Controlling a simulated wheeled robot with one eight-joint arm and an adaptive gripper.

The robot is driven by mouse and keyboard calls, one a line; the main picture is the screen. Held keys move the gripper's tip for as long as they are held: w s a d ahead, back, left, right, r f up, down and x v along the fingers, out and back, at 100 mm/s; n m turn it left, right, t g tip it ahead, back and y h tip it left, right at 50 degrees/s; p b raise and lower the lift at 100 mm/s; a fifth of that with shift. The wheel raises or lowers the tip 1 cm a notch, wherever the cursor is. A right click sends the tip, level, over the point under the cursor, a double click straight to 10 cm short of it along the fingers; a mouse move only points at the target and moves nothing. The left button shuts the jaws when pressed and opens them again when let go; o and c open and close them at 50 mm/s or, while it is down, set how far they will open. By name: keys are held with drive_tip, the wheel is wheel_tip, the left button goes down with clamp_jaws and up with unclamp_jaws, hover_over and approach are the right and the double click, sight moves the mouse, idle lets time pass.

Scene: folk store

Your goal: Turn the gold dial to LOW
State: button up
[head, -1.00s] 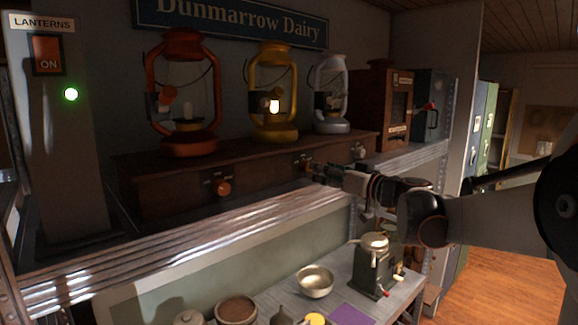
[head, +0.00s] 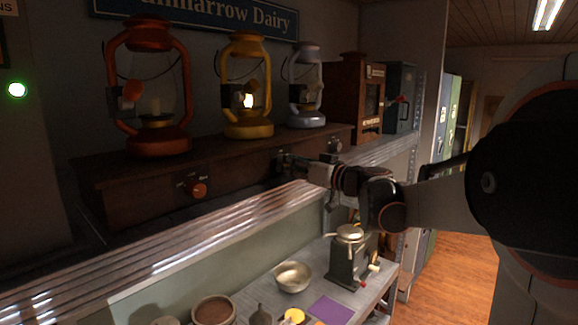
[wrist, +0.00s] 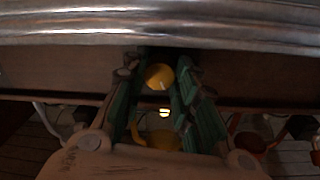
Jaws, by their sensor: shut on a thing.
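The gold dial (wrist: 159,76) shows in the wrist view as a round yellow knob on the front of the dark wooden lantern base (head: 118,190). My gripper (wrist: 158,84) has its two green-lined fingers on either side of the dial and is shut on it. In the head view my gripper (head: 285,164) reaches the base front below the gold lantern (head: 247,120), and its fingers hide most of the dial. The dial's markings and pointer cannot be read. The gold lantern glows with a bright flame.
A red lantern (head: 158,138) and a grey lantern (head: 305,115) stand either side, with an orange dial (head: 199,190) and a silver dial (head: 335,146) on the base. A metal shelf edge (head: 190,250) runs in front. Below are a bowl (head: 293,277) and a grinder (head: 349,258).

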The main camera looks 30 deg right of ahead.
drive_tip(key=shift+m+b, duration=0.5)
drive_tip(key=shift+m, duration=1.7)
drive_tip(key=o, duration=1.1)
drive_tip(key=shift+n, duration=0.3)
